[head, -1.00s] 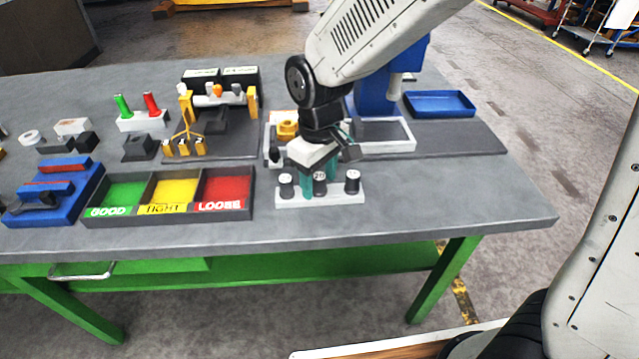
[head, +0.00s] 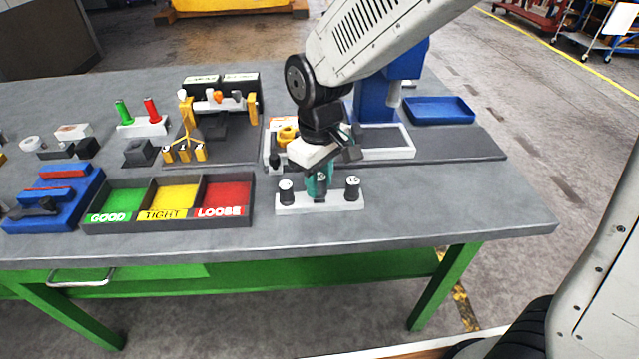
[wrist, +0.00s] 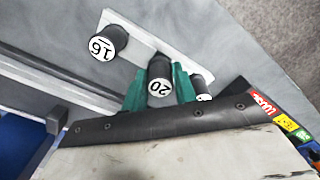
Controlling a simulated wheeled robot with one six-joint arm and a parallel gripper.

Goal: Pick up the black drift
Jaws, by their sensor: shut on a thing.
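A white rack (head: 341,203) stands near the front right of the table and holds black drifts with white labelled tops. My gripper (head: 320,184) points down over the middle of it, its green fingers shut on the middle black drift (wrist: 160,70), labelled 20. The fingers hide much of that drift in the head view. I cannot tell whether it is clear of the rack. The left drift (head: 286,191), marked 16 in the wrist view (wrist: 112,37), and the right drift (head: 352,188) stand upright on either side. My gripper partly covers the right one in the wrist view.
A sorting tray (head: 168,221) with green, yellow and red compartments marked GOOD, TIGHT and LOOSE lies left of the rack. A blue machine with a blue tray (head: 440,109) is behind. A yellow-posted fixture (head: 253,104) stands back left. The table's right front is clear.

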